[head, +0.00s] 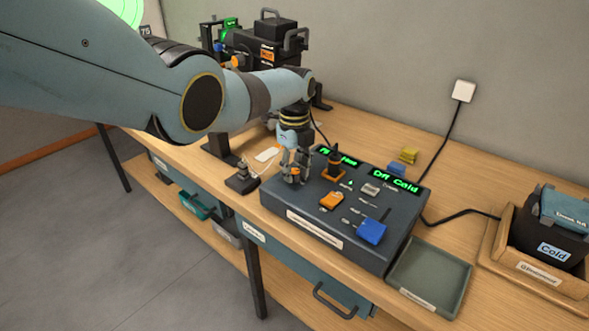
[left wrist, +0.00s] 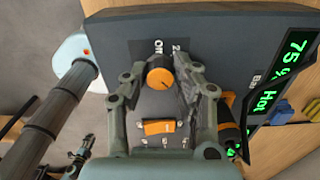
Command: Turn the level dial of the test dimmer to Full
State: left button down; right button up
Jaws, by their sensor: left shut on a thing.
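The dimmer console (head: 335,228) is a dark box on the wooden bench, tilted in the left wrist view. A dial with an orange top (left wrist: 160,76) and a dark pointer line sits on its panel, with printed marks including "Off" beside it. My left gripper (head: 293,172) reaches down onto the console's left end. In the left wrist view its fingers (left wrist: 160,70) are closed on both sides of the dial. A green display (left wrist: 283,80) reads "75 % Hot". In the head view the gripper mostly hides the dial. My right gripper is not in view.
An orange slider cap (left wrist: 158,127) lies near the dial. A second display (head: 394,183) reads "Off Cold". A green-grey tray (head: 430,277) and a dark bin marked "Cold" (head: 553,240) stand to the right.

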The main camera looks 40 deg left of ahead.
aim_at(295, 171)
pick_arm(q)
jog(key=m, duration=0.3)
jog(key=shift+m, duration=2.3)
jog(key=c, duration=1)
grip_release()
jog(key=shift+c, duration=0.2)
jog(key=shift+r, duration=0.1)
notch_tip(295, 171, up, 12)
